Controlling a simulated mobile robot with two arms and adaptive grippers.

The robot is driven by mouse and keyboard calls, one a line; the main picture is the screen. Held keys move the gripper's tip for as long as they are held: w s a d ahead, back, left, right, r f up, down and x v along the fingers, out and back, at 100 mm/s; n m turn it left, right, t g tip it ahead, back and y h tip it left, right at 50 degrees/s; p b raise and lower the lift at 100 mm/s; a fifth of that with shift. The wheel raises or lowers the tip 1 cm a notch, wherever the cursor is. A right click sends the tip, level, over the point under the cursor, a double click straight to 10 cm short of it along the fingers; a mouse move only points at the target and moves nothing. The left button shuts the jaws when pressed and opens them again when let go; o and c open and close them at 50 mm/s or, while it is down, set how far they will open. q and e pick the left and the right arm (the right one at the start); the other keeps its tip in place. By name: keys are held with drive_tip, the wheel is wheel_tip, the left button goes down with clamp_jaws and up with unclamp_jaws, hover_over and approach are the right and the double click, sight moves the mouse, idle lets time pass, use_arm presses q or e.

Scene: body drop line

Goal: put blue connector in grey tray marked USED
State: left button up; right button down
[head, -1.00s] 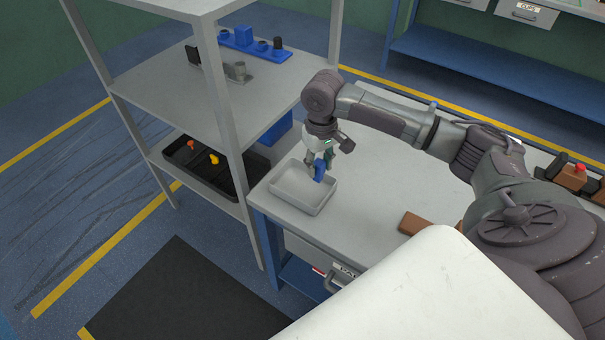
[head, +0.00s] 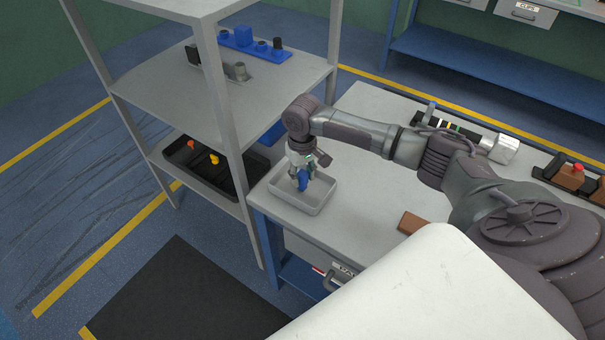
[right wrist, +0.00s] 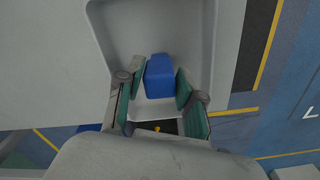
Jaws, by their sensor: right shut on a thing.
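The blue connector (head: 303,180) is held in my right gripper (head: 301,178), over the inside of the grey tray (head: 318,205). In the right wrist view the blue connector (right wrist: 159,77) sits between the two green-padded fingers of my right gripper (right wrist: 160,84), with the tray floor (right wrist: 125,28) behind it. I cannot tell whether the connector touches the tray floor. The tray stands on the near left corner of the light worktop. No USED marking is readable on it. My left gripper is not in view.
A shelf unit (head: 150,85) stands left of the worktop, with blue and grey holders on its upper shelf and a black tray (head: 188,158) with orange and yellow parts below. A brown block (head: 412,223) lies on the worktop. The worktop between block and tray is clear.

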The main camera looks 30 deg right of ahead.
sight(303, 174)
drive_tip(key=c, duration=0.7)
unclamp_jaws()
drive_tip(key=shift+f, duration=0.1)
wheel_tip(303, 174, up, 12)
drive_tip(key=shift+r, duration=0.15)
drive_tip(key=shift+s, duration=0.1)
